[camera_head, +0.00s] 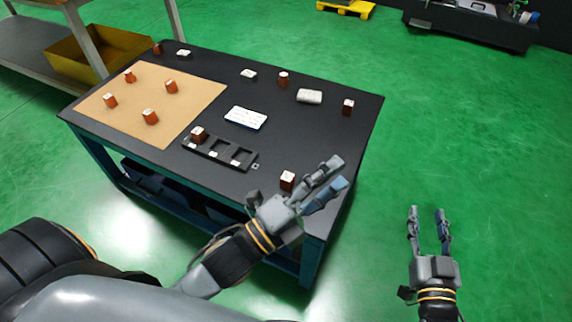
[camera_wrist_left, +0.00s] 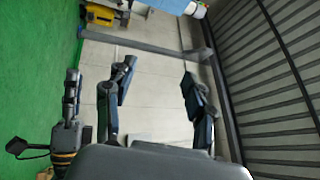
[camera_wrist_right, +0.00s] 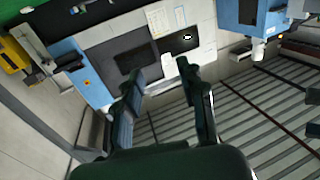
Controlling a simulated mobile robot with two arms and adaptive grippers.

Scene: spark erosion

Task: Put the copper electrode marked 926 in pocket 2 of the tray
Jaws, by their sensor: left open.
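Copper electrodes with pale tops stand on the black table; no number is legible, so I cannot tell which is 926. One electrode (camera_head: 288,180) stands near the front right edge, close beside my left gripper (camera_head: 340,172). The black tray (camera_head: 256,167) lies at the front middle, with an electrode (camera_head: 198,135) at its left end and open pockets to the right; pocket labels are unreadable. My left gripper is open and empty, over the table's right front edge; its fingers show apart in the left wrist view (camera_wrist_left: 157,85). My right gripper (camera_head: 427,212) is open and empty, right of the table.
Several electrodes stand on a tan mat (camera_head: 190,108) at the left. Others stand at the back (camera_head: 283,79) and right (camera_head: 348,107). A white card (camera_head: 245,117) and a pale rounded item (camera_head: 309,96) lie behind the tray. Floor right of the table is clear.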

